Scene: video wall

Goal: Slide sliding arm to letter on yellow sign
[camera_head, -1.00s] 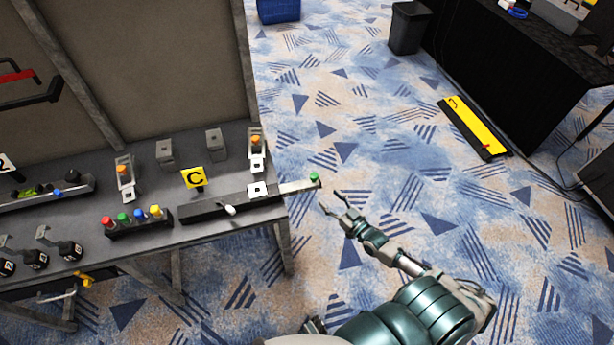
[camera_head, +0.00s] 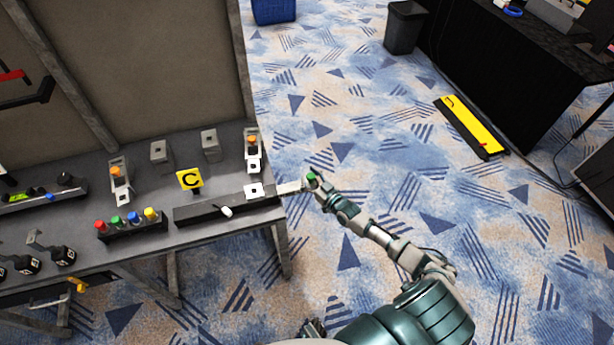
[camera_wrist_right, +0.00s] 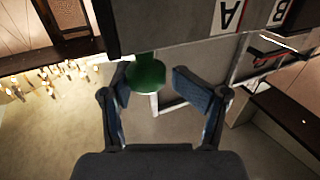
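The yellow sign (camera_head: 189,180) with a black letter C stands on the grey bench, behind the dark slider rail (camera_head: 200,214). The pale sliding arm (camera_head: 289,187) sticks out past the rail's right end, over the bench edge. Its green knob (camera_head: 312,176) is at the tip, and also shows in the right wrist view (camera_wrist_right: 147,75). My right gripper (camera_head: 313,182) is at this knob. In the wrist view its fingers (camera_wrist_right: 155,88) are apart, with the knob between them, nearer the left finger; contact is unclear. White labels A (camera_wrist_right: 228,14) and B (camera_wrist_right: 281,14) show there.
A block with several coloured knobs (camera_head: 128,228) sits left of the rail. Metal brackets (camera_head: 210,145) stand behind it. A white handle (camera_head: 226,211) sticks out at the rail's front. Open carpet lies right of the bench.

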